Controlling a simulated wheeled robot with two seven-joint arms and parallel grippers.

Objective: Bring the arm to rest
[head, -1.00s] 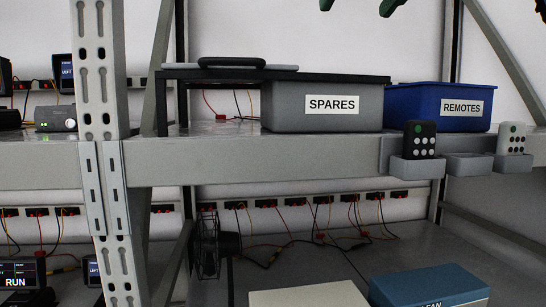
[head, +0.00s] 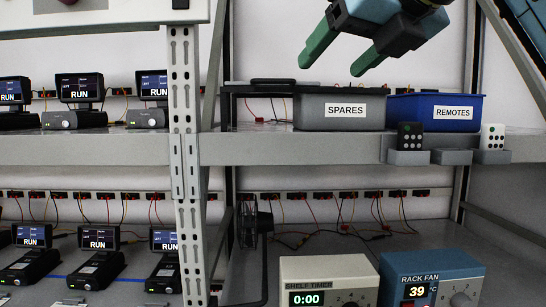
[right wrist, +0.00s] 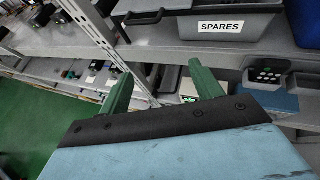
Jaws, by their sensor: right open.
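My right gripper (head: 338,50) comes in from the top right of the head view, its two green fingers apart and nothing between them. It appears in front of the wall above the grey SPARES bin (head: 312,112). In the right wrist view the green fingers (right wrist: 160,92) are also spread and empty, pointing toward the rack. The SPARES bin shows beyond them there, near the top. My left gripper is not seen in either view.
A blue REMOTES bin (head: 462,108) and holders with a black remote (head: 410,138) and a white remote (head: 491,138) line the shelf (head: 290,150). Below stand a shelf timer (head: 328,281) and a rack fan box (head: 432,278). A rack post (head: 184,120) and several RUN units stand left.

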